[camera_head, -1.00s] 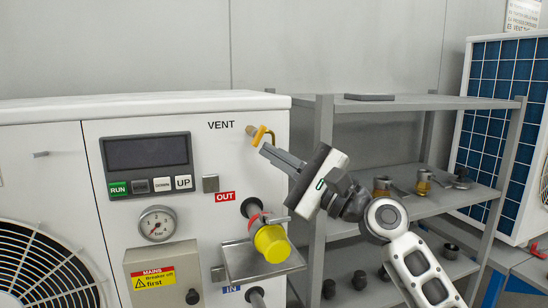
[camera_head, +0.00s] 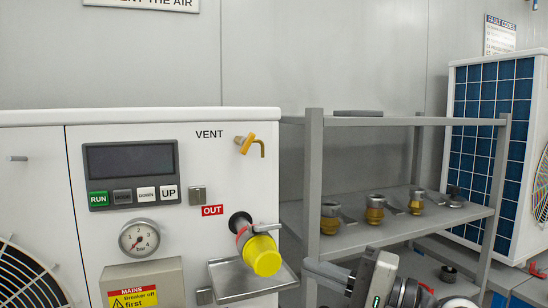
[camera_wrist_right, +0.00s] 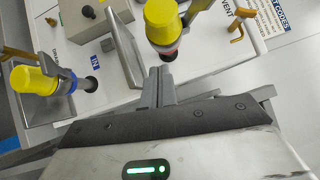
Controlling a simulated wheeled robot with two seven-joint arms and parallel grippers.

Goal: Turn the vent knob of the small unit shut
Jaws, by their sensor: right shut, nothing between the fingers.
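The vent knob (camera_head: 247,143), a small yellow lever on a brass stub, sits beside the VENT label at the upper right of the white unit's front (camera_head: 220,165). Its yellow handle slants down to the left, and a bent brass spout points down at its right. The knob also shows in the right wrist view (camera_wrist_right: 237,28), at the upper right. My right gripper (camera_head: 308,266) is shut and empty, below and right of the knob and clear of it. Its closed fingertips also show in the wrist view (camera_wrist_right: 160,72). My left gripper is not in view.
A yellow-capped OUT port (camera_head: 263,255) juts out above a metal drip tray (camera_head: 230,282), left of my right gripper. A grey shelf rack (camera_head: 400,121) with brass fittings stands at the right. A blue-panelled unit (camera_head: 495,120) stands behind it. The air before the knob is clear.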

